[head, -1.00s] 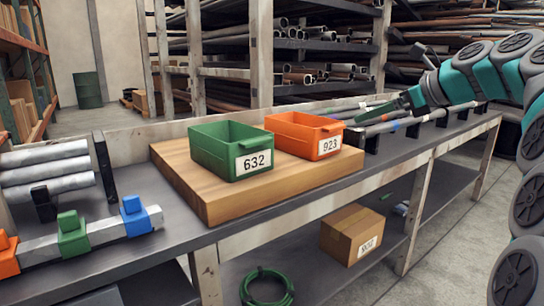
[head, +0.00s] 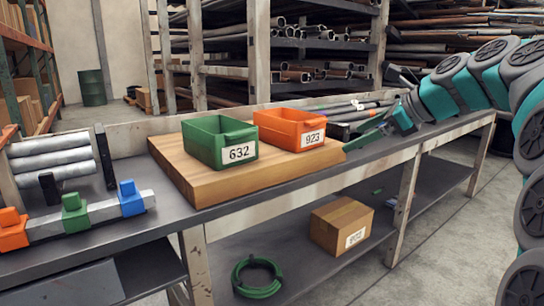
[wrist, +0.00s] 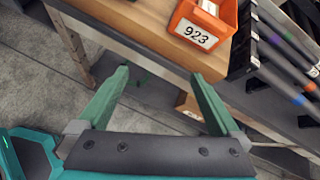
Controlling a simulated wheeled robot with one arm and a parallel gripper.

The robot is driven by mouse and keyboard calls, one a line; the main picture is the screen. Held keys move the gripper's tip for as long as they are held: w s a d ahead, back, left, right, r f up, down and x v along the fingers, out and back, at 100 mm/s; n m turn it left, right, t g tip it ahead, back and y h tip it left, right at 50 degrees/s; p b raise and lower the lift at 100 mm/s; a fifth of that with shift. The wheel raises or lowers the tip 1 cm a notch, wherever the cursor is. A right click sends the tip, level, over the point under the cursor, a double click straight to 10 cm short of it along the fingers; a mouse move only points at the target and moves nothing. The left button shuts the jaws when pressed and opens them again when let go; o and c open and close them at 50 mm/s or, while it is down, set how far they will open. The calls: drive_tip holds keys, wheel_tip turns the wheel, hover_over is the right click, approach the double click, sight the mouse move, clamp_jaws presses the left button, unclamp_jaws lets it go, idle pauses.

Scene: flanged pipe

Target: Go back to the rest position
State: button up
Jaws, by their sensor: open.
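My gripper (wrist: 160,75) is open in the wrist view, its two green fingers wide apart with nothing between them. In the head view my gripper (head: 365,138) is at the right of the wooden board, near the bench's front edge. The orange bin (wrist: 198,33), labelled 923, lies ahead of the fingers in the wrist view, apart from them. In the head view the orange bin (head: 290,131) stands beside the green bin (head: 219,142), labelled 632, on the wooden board (head: 200,185). Something pale shows inside the orange bin.
Pipes on a rack (wrist: 285,65) lie on the bench right of the board. Orange, green and blue clamps (head: 75,212) sit on a bar at the left, by a pipe rack (head: 52,158). A cardboard box (head: 341,225) and green coil (head: 257,278) are on the lower shelf. Floor in front is clear.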

drive_tip(key=s+a+f+n+g+h, duration=0.1)
drive_tip(key=s+a+f+n+g, duration=0.1)
drive_tip(key=s+a+f+n, duration=0.3)
drive_tip(key=s+a+f+n+g+h+p, duration=0.1)
drive_tip(key=s+f+n+g, duration=0.15)
drive_tip(key=s+f, duration=0.4)
drive_tip(key=s+a+f+n+g+h, duration=0.1)
drive_tip(key=s+a+f+n, duration=0.25)
drive_tip(key=s+f, duration=0.3)
drive_tip(key=s+d+f+n+g+h, duration=0.1)
drive_tip(key=s+f+n, duration=0.3)
drive_tip(key=s, duration=0.3)
drive_tip(key=s+d+f+n+g+h+p, duration=0.1)
drive_tip(key=s+f+n, duration=0.3)
drive_tip(key=s, duration=0.4)
drive_tip(key=s+d+f+n+g+h, duration=0.2)
drive_tip(key=s+d+f+n, duration=0.1)
drive_tip(key=s, duration=0.5)
wheel_tip(320, 180, down, 2)
drive_tip(key=shift+n+h, duration=0.3)
drive_tip(key=shift+n, duration=0.4)
